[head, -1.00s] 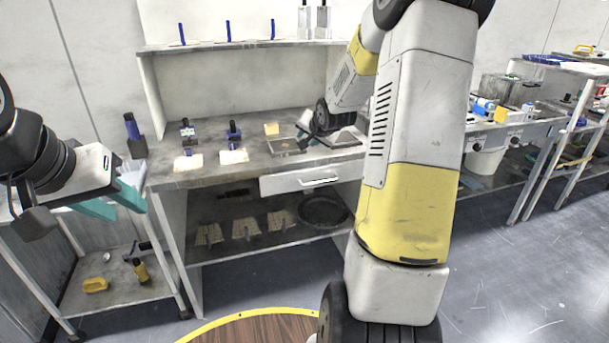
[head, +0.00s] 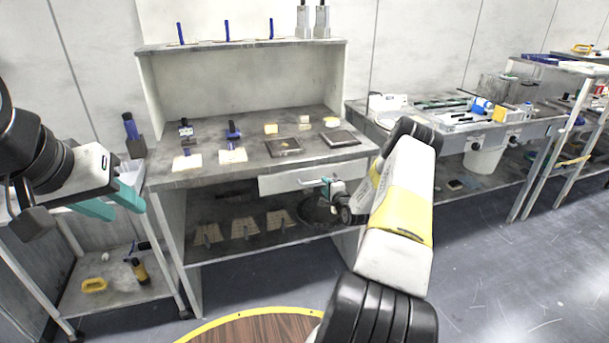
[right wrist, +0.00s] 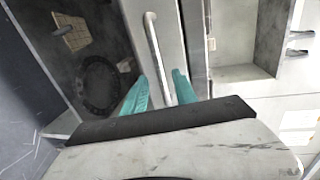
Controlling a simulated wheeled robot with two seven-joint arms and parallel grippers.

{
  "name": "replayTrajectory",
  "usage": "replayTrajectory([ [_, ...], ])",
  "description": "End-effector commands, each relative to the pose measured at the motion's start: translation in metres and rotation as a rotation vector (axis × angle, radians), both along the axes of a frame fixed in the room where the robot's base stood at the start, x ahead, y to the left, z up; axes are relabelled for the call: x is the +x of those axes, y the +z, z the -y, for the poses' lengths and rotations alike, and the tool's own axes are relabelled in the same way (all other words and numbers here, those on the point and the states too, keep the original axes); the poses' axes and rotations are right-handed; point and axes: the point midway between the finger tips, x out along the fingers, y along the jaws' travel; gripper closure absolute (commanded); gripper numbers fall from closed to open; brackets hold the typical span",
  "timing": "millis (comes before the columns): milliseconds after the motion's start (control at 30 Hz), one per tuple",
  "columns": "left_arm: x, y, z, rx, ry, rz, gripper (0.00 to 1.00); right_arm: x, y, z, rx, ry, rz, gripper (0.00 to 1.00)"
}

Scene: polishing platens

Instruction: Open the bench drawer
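The bench drawer (head: 275,185) has a pale front under the worktop and looks shut. Its silver bar handle (head: 308,183) also shows in the right wrist view (right wrist: 154,45). My right gripper (head: 328,184) is at the right part of the handle. In the right wrist view, its teal fingers (right wrist: 160,85) are apart, with the handle's end between them and gaps at both sides. My left gripper (head: 138,196) is open and empty, left of the bench.
The worktop (head: 215,178) holds blue-handled tools, dark plates and small yellow blocks. A lower shelf (head: 215,250) with several tan pads lies under the drawer. A low cart (head: 120,295) stands at the left. Open floor lies at the right.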

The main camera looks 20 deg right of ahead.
Motion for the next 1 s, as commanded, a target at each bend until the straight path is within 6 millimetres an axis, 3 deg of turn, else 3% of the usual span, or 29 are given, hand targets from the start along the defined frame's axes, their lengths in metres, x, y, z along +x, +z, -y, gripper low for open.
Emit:
replayTrajectory([
  [300, 0.0, 0.0, 0.0, 0.0, 0.0, 0.0, 0.64, 0.046, -0.01, -0.001, -0.002, 0.0, -0.002, 0.66],
  [700, 0.0, 0.0, 0.0, 0.0, 0.0, 0.0, 0.64, 0.054, -0.011, 0.0, -0.002, 0.0, -0.003, 0.66],
  [867, 0.0, 0.0, 0.0, 0.0, 0.0, 0.0, 0.64, 0.054, -0.011, 0.0, -0.002, 0.0, -0.002, 0.97],
  [1000, 0.0, 0.0, 0.0, 0.0, 0.0, 0.0, 0.64, 0.054, -0.011, 0.0, -0.003, 0.001, -0.003, 1.0],
])
